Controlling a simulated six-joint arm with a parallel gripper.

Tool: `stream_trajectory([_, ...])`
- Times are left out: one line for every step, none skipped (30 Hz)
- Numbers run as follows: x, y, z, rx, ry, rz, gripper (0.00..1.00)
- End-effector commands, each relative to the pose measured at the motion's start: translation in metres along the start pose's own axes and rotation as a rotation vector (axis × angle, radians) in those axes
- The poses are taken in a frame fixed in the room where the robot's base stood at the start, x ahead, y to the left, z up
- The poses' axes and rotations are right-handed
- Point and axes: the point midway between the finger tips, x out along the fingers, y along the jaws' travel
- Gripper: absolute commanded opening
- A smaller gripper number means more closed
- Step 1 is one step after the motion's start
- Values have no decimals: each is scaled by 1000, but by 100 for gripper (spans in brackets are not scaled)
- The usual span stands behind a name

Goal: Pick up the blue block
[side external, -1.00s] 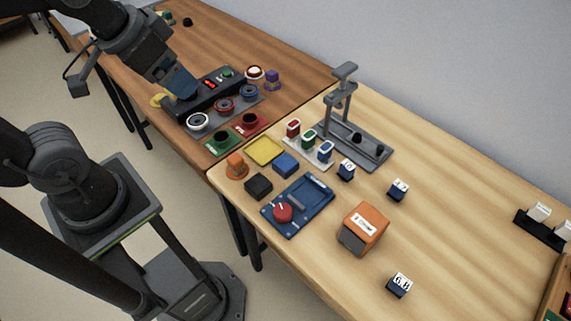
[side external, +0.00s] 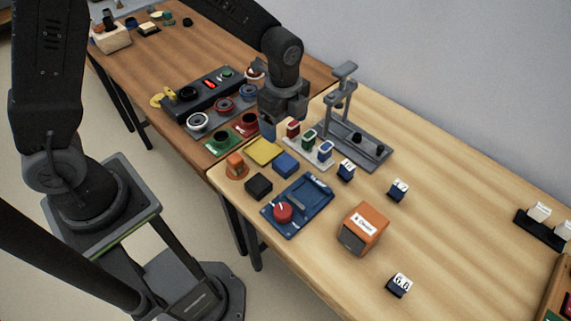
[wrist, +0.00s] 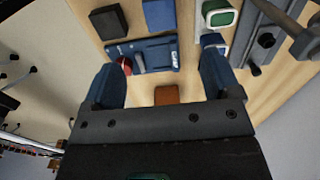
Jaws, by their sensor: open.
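The blue block (side external: 285,165) sits on the light wood table, between a yellow pad (side external: 264,151) and a blue panel with a red knob (side external: 297,211). It also shows at the top of the wrist view (wrist: 159,14). My gripper (side external: 267,128) is above the table's far left corner, behind and above the blue block and apart from it. In the wrist view its two blue fingers (wrist: 163,78) are spread wide with nothing held between them.
A black block (side external: 258,186) and an orange piece (side external: 237,167) lie left of the blue block. Small red, green and blue pieces on a white tray (side external: 322,166) stand to its right, before a grey stand (side external: 344,104). An orange box (side external: 364,229) is nearer the front.

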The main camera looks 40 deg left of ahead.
Motion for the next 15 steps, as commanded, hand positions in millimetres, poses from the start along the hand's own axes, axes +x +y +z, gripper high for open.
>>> stream_trajectory([6, 0, -1, 8, -1, 5, 83])
stream_trajectory([9, 0, -1, 11, -1, 6, 83])
stream_trajectory([14, 0, -1, 12, -2, 7, 83])
stream_trajectory([19, 0, -1, 12, -2, 8, 83])
stream_trajectory([25, 0, 0, 11, -2, 8, 83])
stream_trajectory([33, 1, 0, 11, -2, 9, 83])
stream_trajectory([39, 1, 0, 10, -2, 10, 83])
stream_trajectory([45, 1, 0, 10, -2, 9, 83])
stream_trajectory([53, 1, 0, 10, -2, 10, 83])
stream_trajectory([59, 1, 0, 9, -2, 9, 83])
stream_trajectory([64, 1, 0, 9, -2, 9, 83])
stream_trajectory([70, 1, 0, 9, -1, 7, 83])
stream_trajectory([74, 1, 0, 9, -2, 8, 83])
stream_trajectory([78, 1, 0, 9, -1, 7, 83])
stream_trajectory([81, 0, -1, 8, -1, 5, 83])
